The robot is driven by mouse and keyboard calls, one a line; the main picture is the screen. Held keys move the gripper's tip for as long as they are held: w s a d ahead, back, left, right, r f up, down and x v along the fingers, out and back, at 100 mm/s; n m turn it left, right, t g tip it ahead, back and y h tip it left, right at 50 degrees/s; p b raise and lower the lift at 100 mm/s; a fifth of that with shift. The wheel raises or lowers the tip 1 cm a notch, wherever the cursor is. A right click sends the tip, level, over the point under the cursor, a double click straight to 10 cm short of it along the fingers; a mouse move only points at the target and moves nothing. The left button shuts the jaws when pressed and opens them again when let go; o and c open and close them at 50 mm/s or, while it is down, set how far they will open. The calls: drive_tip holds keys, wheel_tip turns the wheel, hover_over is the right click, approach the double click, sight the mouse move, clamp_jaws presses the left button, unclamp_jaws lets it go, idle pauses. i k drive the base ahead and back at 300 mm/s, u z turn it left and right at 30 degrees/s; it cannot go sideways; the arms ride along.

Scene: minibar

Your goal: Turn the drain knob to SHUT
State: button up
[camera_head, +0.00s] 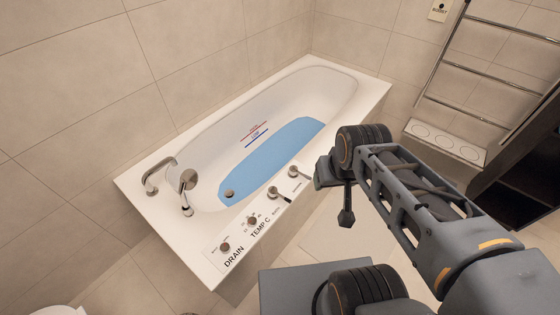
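The drain knob (225,247) is a small dark reddish round knob on the white front deck of the bathtub (213,268), at its near left corner. The word DRAIN is printed beside it. Small marks around it are too small to read, so I cannot tell its setting. My gripper (346,218) seems to be the dark end hanging below my folded arm, right of the tub and well apart from the knob. My arm hides part of it, and I cannot tell whether its fingers are open.
A similar TEMP C knob (252,221) sits beside the drain knob. Two metal lever handles (279,193) (299,172) stand farther along the deck. Blue water (285,150) lies in the tub. A metal spout (187,182) and grab bar (153,177) stand at the left end.

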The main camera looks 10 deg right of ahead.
sight(225, 247)
drive_tip(key=u, duration=1.5)
drive_tip(key=k, duration=0.4)
drive_tip(key=i, duration=0.4)
drive_tip(key=u, duration=0.4)
